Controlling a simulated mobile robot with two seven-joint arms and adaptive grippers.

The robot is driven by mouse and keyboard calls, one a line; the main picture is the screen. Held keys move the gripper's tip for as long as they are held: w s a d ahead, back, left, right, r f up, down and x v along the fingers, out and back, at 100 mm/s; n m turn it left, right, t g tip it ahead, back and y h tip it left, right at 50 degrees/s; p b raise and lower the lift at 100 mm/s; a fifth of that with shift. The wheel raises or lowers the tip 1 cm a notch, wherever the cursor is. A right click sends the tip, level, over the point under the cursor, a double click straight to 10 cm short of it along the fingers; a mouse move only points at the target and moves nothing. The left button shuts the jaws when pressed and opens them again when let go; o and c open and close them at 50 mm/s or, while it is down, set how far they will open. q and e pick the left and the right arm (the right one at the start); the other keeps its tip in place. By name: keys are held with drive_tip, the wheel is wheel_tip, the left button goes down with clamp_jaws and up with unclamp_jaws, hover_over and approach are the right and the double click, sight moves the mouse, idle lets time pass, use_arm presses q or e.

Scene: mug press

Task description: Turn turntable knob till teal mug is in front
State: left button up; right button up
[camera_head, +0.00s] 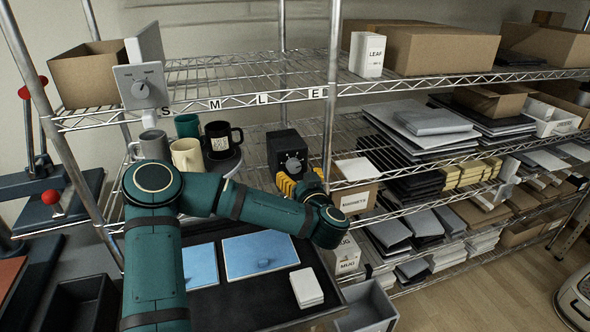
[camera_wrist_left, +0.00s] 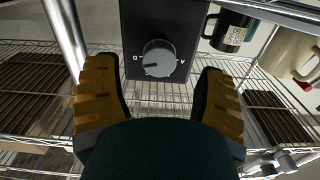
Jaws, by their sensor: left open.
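The teal mug (camera_head: 187,125) stands at the back of the round turntable (camera_head: 226,167), behind the cream mug (camera_head: 186,156). The grey mug (camera_head: 151,146) is at the left and the black mug (camera_head: 219,141) at the right. The black control box (camera_head: 284,143) with its round knob (camera_head: 294,164) sits right of the turntable on the same shelf. My left gripper (camera_head: 300,181) is in front of the box. In the left wrist view its yellow fingers are open, one on each side of the knob (camera_wrist_left: 159,58), apart from it. The knob's pointer faces left.
A shelf post (camera_head: 331,90) rises right of the control box. A small carton (camera_head: 357,196) stands right of my gripper. Blue sheets (camera_head: 260,255) lie on a dark surface below.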

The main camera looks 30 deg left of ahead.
sight(295, 169)
use_arm(q)
drive_tip(key=shift+x, duration=1.7)
drive_tip(key=c, duration=1.2)
